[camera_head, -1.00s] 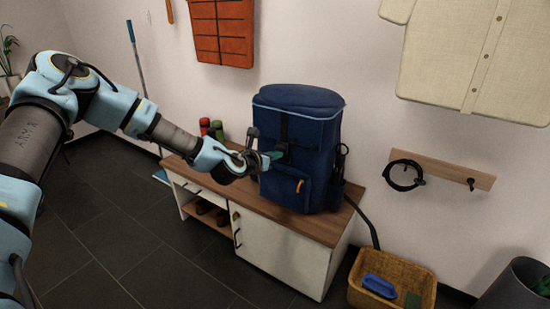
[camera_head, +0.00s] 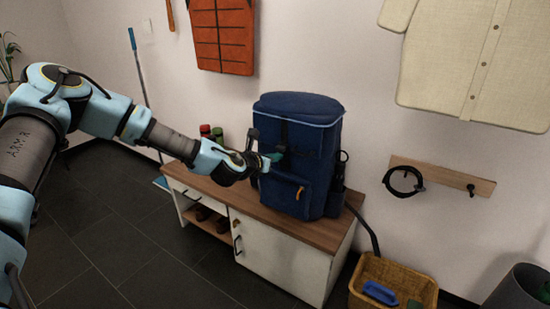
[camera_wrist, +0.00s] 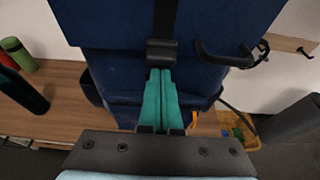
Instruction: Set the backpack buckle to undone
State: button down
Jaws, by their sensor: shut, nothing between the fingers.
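The blue backpack (camera_head: 298,150) stands upright on the wooden top of a low cabinet. Its black buckle (camera_wrist: 161,52) sits on a dark vertical strap on the front, and in the wrist view both parts look joined. My gripper (camera_wrist: 161,72) has its teal fingers shut together with nothing between them. The fingertips are right at the lower edge of the buckle; I cannot tell whether they touch it. In the head view my gripper (camera_head: 276,157) is at the backpack's front, and the buckle is hard to make out there.
The cabinet (camera_head: 285,258) has free top space left of the backpack, with red and green bottles (camera_head: 211,132) at the back. A wicker basket (camera_head: 393,279) stands on the floor at right. A hook rail (camera_head: 440,175) is on the wall.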

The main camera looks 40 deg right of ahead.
notch_tip(320, 180, down, 3)
jog(key=shift+f+b, duration=0.1)
jog(key=shift+b, duration=0.9)
jog(key=v, duration=1)
